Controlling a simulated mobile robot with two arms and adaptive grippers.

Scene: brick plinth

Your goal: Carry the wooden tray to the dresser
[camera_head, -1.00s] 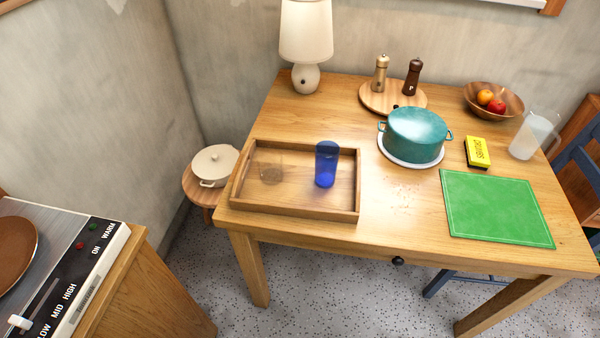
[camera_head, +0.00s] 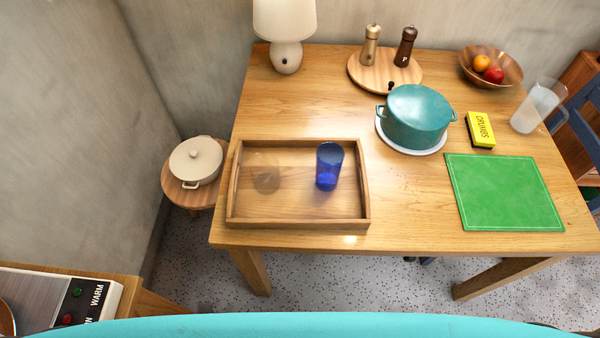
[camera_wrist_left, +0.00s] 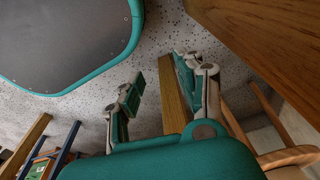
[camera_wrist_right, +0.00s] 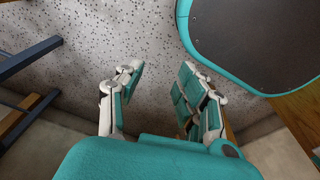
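The wooden tray (camera_head: 299,222) lies flat on the left front part of the wooden table in the head view. A blue tumbler (camera_head: 328,168) stands in its right half, and a clear glass (camera_head: 266,172) stands in its left half. Neither gripper shows in the head view. My left gripper (camera_wrist_left: 158,84) is open and empty in the left wrist view, below a wooden surface, with floor behind it. My right gripper (camera_wrist_right: 160,82) is open and empty in the right wrist view, over the speckled floor. I cannot pick out the dresser for certain.
The table (camera_head: 400,215) also bears a teal pot (camera_head: 418,118), a green mat (camera_head: 505,192), a yellow box (camera_head: 480,130), a fruit bowl (camera_head: 491,68), a pitcher (camera_head: 537,106) and a lamp (camera_head: 285,22). A stool with a cream pot (camera_head: 195,160) stands left. A cooker-like unit (camera_head: 60,295) is lower left.

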